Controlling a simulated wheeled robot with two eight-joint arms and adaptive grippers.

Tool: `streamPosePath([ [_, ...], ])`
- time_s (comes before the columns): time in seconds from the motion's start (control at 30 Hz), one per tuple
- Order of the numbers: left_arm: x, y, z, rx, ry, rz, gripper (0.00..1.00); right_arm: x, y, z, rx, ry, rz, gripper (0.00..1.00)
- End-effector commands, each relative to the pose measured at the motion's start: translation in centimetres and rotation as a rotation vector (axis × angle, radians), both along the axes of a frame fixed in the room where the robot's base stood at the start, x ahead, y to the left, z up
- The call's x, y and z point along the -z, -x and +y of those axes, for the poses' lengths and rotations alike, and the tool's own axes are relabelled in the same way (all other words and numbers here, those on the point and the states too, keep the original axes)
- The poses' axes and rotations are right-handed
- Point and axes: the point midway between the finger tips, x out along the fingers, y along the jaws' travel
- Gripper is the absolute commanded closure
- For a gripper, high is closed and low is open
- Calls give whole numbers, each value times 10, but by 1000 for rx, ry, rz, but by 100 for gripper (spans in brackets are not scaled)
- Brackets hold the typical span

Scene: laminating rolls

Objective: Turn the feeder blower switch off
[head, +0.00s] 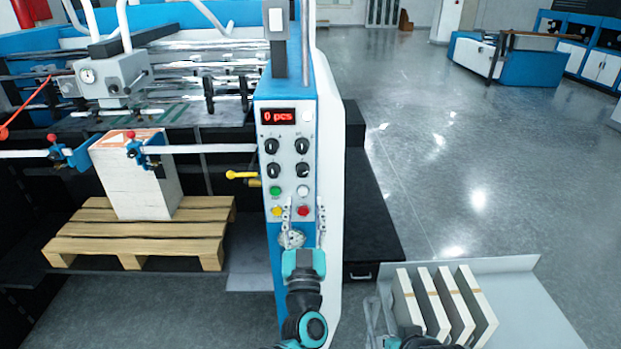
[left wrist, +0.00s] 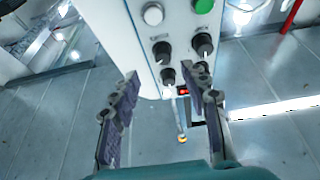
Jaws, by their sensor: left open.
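The control panel (head: 288,157) on the blue and white column carries two rows of black knobs, with green, white, yellow and red buttons below. The knob labels are too small to read, so I cannot tell which is the feeder blower switch. The upper left knob (head: 270,146) and upper right knob (head: 302,146) show clearly. My left gripper (head: 305,208) is open and empty in front of the lower panel. In the left wrist view its fingers (left wrist: 167,82) are spread, with black knobs (left wrist: 202,45) beyond them. My right gripper (head: 374,320) is partly visible at bottom; its jaws are unclear.
A red display (head: 279,116) above the knobs reads "0 pcs". A yellow handle (head: 243,175) sticks out left of the panel. A paper stack (head: 140,185) stands on a wooden pallet (head: 190,230). White boards (head: 440,305) stand at lower right. Open floor lies to the right.

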Motion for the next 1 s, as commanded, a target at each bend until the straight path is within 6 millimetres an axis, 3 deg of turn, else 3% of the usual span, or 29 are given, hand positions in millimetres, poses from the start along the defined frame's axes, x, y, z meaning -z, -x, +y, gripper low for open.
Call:
streamPosePath([
  [0.17,-5,-14,2,-16,4,-6,54,1,0,0,0,0,0,100],
  [0.5,-25,-63,1,-14,4,-6,54,4,0,0,0,0,0,100],
  [0.9,-29,-72,1,-11,4,-5,54,4,0,0,0,0,0,100],
  [1.0,-29,-72,1,-11,4,-5,81,4,0,0,0,0,0,100],
])
